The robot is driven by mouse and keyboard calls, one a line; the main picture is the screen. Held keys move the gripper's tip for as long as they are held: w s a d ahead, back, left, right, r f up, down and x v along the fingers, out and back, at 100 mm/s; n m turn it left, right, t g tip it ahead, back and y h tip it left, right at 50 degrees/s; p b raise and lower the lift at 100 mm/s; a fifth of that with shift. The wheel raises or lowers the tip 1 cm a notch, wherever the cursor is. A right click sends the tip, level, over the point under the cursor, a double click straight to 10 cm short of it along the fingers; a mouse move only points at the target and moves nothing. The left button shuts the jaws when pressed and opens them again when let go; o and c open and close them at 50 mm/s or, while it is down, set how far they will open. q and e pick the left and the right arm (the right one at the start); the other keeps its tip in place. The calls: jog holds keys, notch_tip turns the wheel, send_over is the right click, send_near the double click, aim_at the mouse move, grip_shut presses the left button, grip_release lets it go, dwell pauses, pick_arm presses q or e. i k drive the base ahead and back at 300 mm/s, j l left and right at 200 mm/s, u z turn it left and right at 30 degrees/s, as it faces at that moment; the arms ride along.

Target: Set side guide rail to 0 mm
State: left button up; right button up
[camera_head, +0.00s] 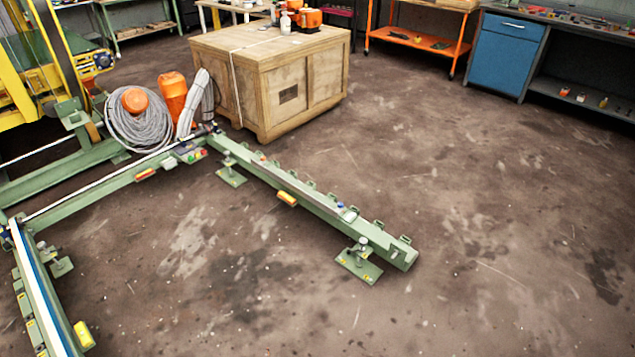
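A low green metal rail frame stands on the floor. Its right rail (322,208) runs from the middle of the picture toward the lower right and has several small brackets and a blue-topped part along it. A cross rail (105,188) with a bright strip joins it to a left rail (45,305), which is cut off at the bottom edge. A small box with red and green buttons (190,154) sits near the corner. I cannot tell which part is the side guide rail, and no scale is readable. Neither gripper is in view.
A wooden crate (290,90), a coiled grey cable (145,130) and an orange cylinder (172,95) stand behind the frame. A yellow and green machine (60,60) is at the left. An orange cart (415,38) and blue cabinet (503,58) stand behind. The right floor is clear.

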aim_at(335, 213)
jog(key=i+j+u, duration=0.15)
jog(key=i+j, duration=0.15)
jog(key=i, duration=0.25)
jog(key=i+l+u, duration=0.1)
jog(key=i, duration=0.7)
